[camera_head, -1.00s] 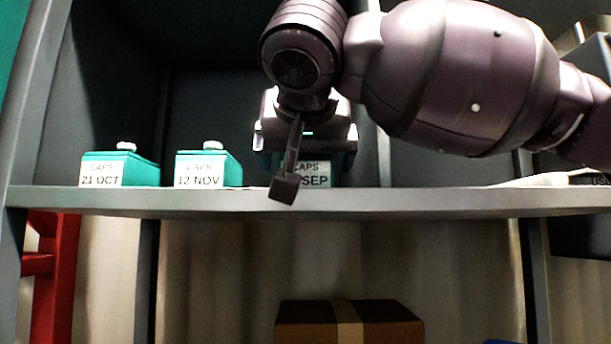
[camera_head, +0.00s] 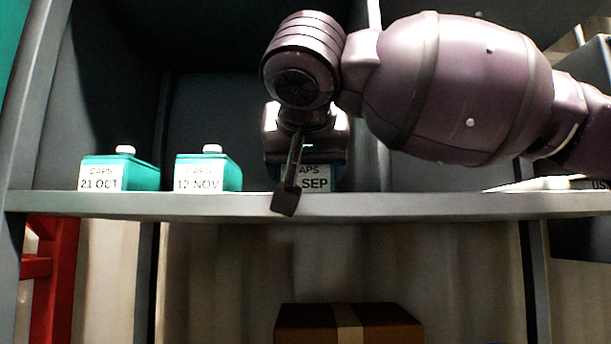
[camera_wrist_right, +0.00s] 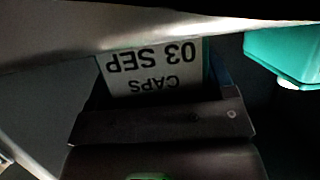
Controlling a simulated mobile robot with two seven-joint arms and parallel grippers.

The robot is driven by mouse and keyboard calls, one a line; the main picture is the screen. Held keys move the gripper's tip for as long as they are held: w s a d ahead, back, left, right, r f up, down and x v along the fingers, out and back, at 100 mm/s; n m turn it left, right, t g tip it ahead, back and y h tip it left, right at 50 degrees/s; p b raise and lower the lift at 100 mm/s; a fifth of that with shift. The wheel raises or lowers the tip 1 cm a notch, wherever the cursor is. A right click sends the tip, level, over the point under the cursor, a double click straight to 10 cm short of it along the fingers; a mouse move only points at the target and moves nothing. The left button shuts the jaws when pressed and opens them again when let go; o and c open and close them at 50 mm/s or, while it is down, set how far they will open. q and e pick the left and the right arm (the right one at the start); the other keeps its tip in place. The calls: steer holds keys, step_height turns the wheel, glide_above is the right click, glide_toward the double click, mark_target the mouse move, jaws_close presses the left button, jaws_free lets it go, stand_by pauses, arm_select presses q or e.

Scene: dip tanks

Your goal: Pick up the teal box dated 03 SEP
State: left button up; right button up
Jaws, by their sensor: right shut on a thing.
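The teal box dated 03 SEP (camera_head: 318,180) stands on the shelf, partly hidden behind my right arm and under the gripper; only part of its label shows in the head view. In the right wrist view its label (camera_wrist_right: 155,68) appears upside down and reads CAPS 03 SEP. My right gripper (camera_head: 307,158) is over the box from above and shut on it. The gripper's dark body (camera_wrist_right: 155,125) covers the rest of the box in the wrist view. My left gripper is not in view.
Teal boxes dated 12 NOV (camera_head: 207,173) and 21 OCT (camera_head: 120,173) stand to the left on the same shelf (camera_head: 400,204). A teal box (camera_wrist_right: 285,50) also shows in the wrist view. A cardboard box (camera_head: 350,325) is below, and a red frame (camera_head: 58,280) is at lower left.

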step_height(320, 180, up, 20)
stand_by(0.5)
